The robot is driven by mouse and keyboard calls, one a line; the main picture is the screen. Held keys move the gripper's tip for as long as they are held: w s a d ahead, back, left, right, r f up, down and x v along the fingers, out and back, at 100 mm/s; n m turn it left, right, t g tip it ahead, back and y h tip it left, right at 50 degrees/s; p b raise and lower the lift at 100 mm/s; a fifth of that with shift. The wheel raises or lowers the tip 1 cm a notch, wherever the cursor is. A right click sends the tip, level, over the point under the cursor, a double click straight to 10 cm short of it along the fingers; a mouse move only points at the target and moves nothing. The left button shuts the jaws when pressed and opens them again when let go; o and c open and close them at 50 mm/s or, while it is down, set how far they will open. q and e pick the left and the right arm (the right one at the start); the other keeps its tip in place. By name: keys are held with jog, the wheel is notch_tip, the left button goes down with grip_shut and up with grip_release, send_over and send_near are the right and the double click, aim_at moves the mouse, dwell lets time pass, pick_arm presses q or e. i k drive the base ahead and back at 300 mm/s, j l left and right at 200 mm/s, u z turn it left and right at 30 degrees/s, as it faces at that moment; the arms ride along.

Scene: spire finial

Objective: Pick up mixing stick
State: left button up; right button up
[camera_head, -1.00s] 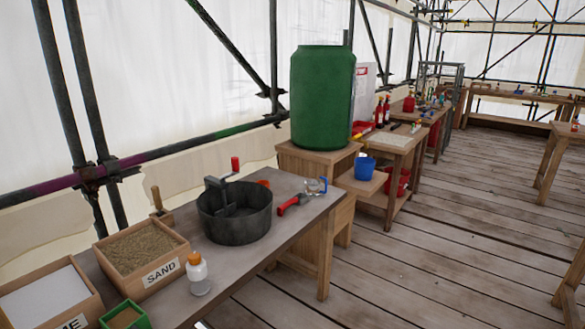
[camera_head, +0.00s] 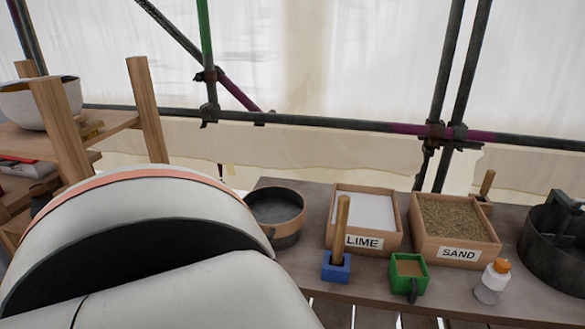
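A wooden stick (camera_head: 342,215) stands upright in a small blue block-shaped holder (camera_head: 336,267) at the front edge of the table, in front of the lime box. I take this to be the mixing stick; its lower end is hidden in the holder. Part of my own white arm fills the lower left of the view. Neither of my grippers shows, so I cannot see whether they hold anything.
On the table (camera_head: 385,289) are a lime box (camera_head: 362,241), a sand box (camera_head: 458,254), a green container (camera_head: 408,276), an orange-capped bottle (camera_head: 492,282), a dark round pan (camera_head: 275,213) and a dark pot (camera_head: 553,247). A wooden shelf (camera_head: 120,123) with a white bowl (camera_head: 35,103) stands left.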

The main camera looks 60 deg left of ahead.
aim_at(342, 204)
jog(key=u, duration=1.6)
